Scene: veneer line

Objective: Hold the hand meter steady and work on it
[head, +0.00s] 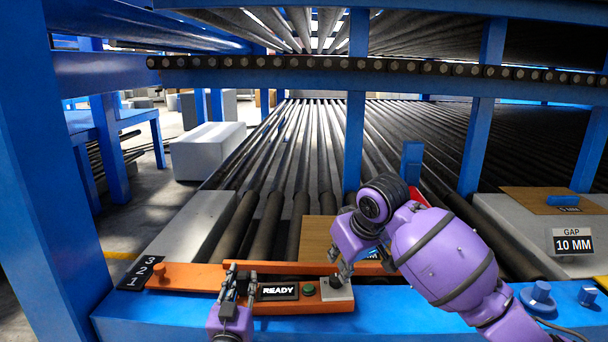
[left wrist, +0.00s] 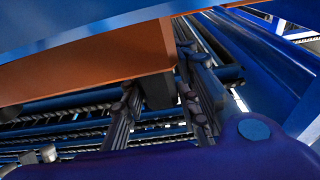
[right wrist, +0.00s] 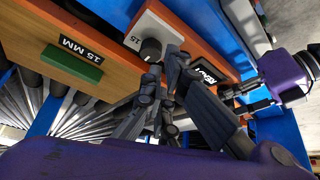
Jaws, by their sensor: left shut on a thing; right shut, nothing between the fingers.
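The hand meter (head: 317,307) is an orange body on the blue front ledge. It has a READY display (head: 278,291), a green button (head: 308,289) and a pale plate with a dark knob (right wrist: 150,50), marked 15. My left gripper (head: 238,284) is shut on the meter beside the display. The left wrist view shows a dark part (left wrist: 158,90) of it between the fingers, below the orange body. My right gripper (head: 343,278) is shut and empty, its fingertips right by the knob. I cannot tell whether they touch it.
A green block (right wrist: 72,62) labelled 15 MM lies on a brown board (right wrist: 30,35) behind the meter. A GAP 10 MM sign (head: 572,242) and a blue block (head: 563,200) stand at the right. Blue posts (head: 356,130) and dark rollers (head: 300,210) fill the area behind.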

